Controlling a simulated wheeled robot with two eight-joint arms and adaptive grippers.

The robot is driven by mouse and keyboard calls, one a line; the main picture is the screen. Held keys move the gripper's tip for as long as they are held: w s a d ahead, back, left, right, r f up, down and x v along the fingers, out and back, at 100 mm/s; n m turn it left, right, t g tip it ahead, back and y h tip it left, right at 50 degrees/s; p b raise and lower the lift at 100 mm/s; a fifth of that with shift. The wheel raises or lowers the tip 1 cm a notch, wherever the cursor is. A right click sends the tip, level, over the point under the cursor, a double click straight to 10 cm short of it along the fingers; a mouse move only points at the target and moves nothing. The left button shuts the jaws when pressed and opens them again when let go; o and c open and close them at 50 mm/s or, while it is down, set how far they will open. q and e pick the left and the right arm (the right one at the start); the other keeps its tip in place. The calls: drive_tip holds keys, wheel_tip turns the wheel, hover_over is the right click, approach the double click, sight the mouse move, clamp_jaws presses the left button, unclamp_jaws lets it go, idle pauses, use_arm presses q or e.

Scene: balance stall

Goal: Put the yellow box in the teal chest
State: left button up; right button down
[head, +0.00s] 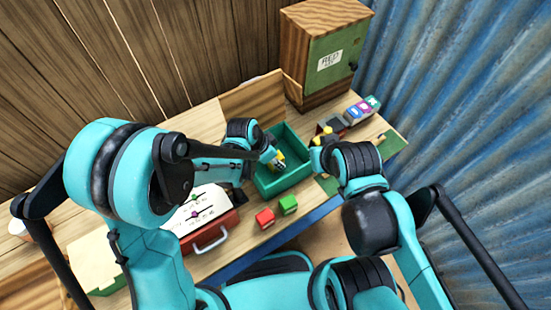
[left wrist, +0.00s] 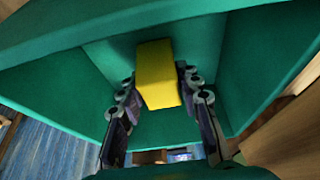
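The teal chest (head: 291,181) stands open-topped on the table, and its walls also fill much of the left wrist view (left wrist: 60,40). The yellow box (left wrist: 157,72) is inside the chest's opening, between the fingertips of my left gripper (left wrist: 158,85). Both fingertips appear to touch its sides. In the head view the left gripper (head: 272,158) reaches down into the chest, with a bit of the yellow box (head: 280,156) showing. I cannot tell whether the box touches the chest floor. My right gripper (head: 326,148) is right of the chest, its fingers mostly hidden by its wrist.
A red case (head: 217,232) with a white sheet stands to the left. A wooden cabinet (head: 334,62) with a green door stands behind. Small coloured items (head: 362,107) lie at the right.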

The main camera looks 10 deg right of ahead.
use_arm(q)
drive_tip(key=o, duration=0.4)
drive_tip(key=shift+r, duration=0.1)
drive_tip(key=shift+r+p, duration=0.35)
drive_tip(key=shift+p, duration=0.05)
drive_tip(key=p+v, duration=0.3)
drive_tip(key=v, duration=0.9)
drive_tip(key=s+a+r+n+t+y, duration=0.1)
drive_tip(key=s+a+r+n, duration=0.1)
drive_tip(key=a, duration=0.5)
drive_tip(key=s+a+r+n+t+y, duration=0.1)
drive_tip(key=s+a+r+n+t, duration=0.1)
drive_tip(key=a+n, duration=0.5)
drive_tip(key=s+a+r+n+t+y, duration=0.2)
drive_tip(key=s+a+r+n, duration=0.2)
drive_tip(key=a, duration=0.4)
drive_tip(key=shift+a+r+n, duration=0.3)
drive_tip(key=shift+a+r, duration=0.1)
drive_tip(key=shift+r, duration=0.2)
drive_tip(key=shift+f, duration=0.1)
